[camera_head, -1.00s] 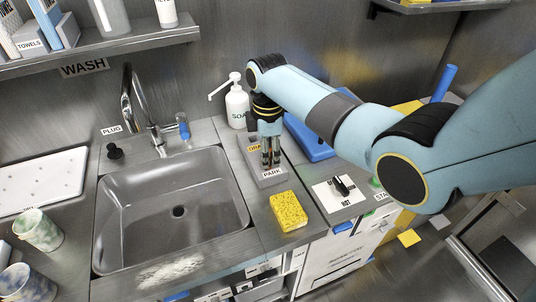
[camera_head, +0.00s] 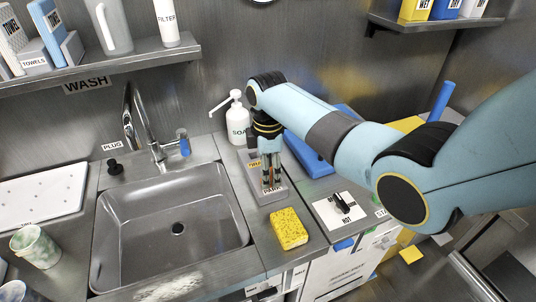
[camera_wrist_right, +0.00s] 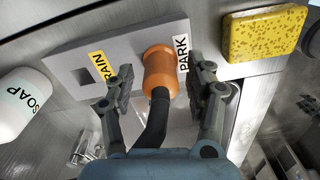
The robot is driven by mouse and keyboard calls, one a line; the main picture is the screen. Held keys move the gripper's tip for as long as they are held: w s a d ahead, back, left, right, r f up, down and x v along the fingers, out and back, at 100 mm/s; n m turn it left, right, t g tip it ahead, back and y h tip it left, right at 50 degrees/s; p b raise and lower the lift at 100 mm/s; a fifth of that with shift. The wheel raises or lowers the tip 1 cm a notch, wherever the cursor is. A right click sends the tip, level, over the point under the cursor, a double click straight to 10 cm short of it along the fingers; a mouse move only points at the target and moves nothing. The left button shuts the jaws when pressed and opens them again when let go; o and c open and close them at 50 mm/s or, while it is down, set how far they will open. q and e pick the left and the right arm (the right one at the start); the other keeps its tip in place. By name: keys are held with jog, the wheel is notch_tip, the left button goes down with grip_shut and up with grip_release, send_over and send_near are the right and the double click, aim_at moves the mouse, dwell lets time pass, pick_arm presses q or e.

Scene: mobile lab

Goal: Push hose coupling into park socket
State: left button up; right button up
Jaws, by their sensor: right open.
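The orange hose coupling (camera_wrist_right: 160,72) with its black hose (camera_wrist_right: 152,122) shows in the right wrist view. It is at the PARK-labelled end of the grey socket block (camera_wrist_right: 120,45); how deep it sits in the park socket is hidden. My right gripper (camera_wrist_right: 160,78) is open, one finger on each side of the coupling, with gaps visible. In the head view the right gripper (camera_head: 271,184) points down over the block (camera_head: 256,183), beside the PARK label (camera_head: 273,191). My left gripper is not in view.
A yellow sponge (camera_head: 289,228) lies just in front of the block. A soap bottle (camera_head: 237,121) stands behind it. The sink (camera_head: 120,225) is left, a black knob on a white plate (camera_head: 341,204) right. The block's square DRAIN hole (camera_wrist_right: 82,76) is empty.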

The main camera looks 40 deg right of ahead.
notch_tip(320, 180, up, 11)
jog(key=shift+r+p, duration=0.2)
jog(key=shift+p, duration=0.1)
dwell(0.4)
